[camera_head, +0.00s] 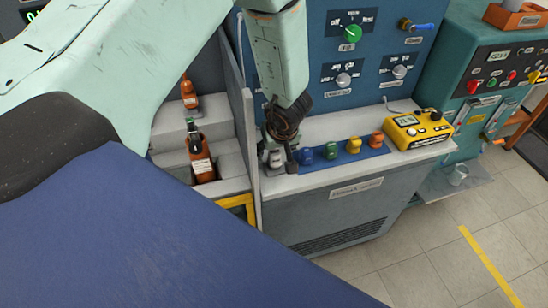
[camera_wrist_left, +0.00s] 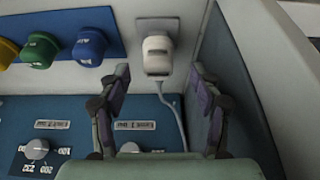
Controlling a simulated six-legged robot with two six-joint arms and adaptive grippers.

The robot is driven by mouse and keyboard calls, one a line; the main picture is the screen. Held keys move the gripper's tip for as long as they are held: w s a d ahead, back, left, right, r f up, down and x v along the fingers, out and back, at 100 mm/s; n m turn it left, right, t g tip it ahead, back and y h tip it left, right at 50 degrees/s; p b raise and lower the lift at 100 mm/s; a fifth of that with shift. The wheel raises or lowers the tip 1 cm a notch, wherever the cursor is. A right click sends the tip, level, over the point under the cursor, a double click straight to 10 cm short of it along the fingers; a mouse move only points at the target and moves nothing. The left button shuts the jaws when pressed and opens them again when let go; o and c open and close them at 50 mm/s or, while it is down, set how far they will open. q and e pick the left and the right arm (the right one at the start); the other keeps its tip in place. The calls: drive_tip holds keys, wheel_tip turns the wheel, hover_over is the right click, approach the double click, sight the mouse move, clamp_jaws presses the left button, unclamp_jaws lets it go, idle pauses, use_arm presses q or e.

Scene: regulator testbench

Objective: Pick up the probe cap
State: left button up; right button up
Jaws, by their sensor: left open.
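A white, rounded piece (camera_wrist_left: 157,55) with a grey cable sits on a grey mount at the top centre of the left wrist view. It appears to be the probe cap. In the head view it is mostly hidden by my gripper. My left gripper (camera_head: 280,160) points down at the left end of the bench ledge. In the left wrist view my left gripper (camera_wrist_left: 160,72) is open, with one finger to each side of the white piece. No contact is visible. My right gripper is out of view.
A blue strip (camera_head: 344,159) holds blue, green, yellow and orange knobs right of my gripper. A yellow meter (camera_head: 417,129) stands further right. A grey partition (camera_head: 246,135) stands close on the left, with orange bottles (camera_head: 200,158) beyond it. The blue panel (camera_head: 375,45) rises behind.

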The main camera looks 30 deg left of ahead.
sight(274, 152)
use_arm(q)
drive_tip(key=x, duration=0.3)
drive_tip(key=shift+w+a, duration=0.2)
drive_tip(key=shift+a, duration=0.05)
drive_tip(key=shift+w+d+f, duration=0.1)
drive_tip(key=shift+f, duration=0.05)
drive_tip(key=shift+d+r, duration=0.35)
drive_tip(key=shift+d, duration=0.1)
drive_tip(key=shift+s+r, duration=0.1)
drive_tip(key=shift+s, duration=0.2)
drive_tip(key=shift+c, duration=0.3)
drive_tip(key=shift+a, duration=0.2)
drive_tip(key=shift+c, duration=0.8)
drive_tip(key=shift+w+a+f, duration=0.15)
drive_tip(key=shift+a+f, duration=0.15)
drive_tip(key=c, duration=0.3)
drive_tip(key=shift+w, duration=0.1)
drive_tip(key=shift+c, duration=0.7)
drive_tip(key=shift+d+r, duration=0.1)
drive_tip(key=shift+d, duration=0.25)
drive_tip(key=c, duration=0.3)
drive_tip(key=shift+c, duration=0.7)
drive_tip(key=shift+a, duration=0.25)
drive_tip(key=shift+c, duration=0.9)
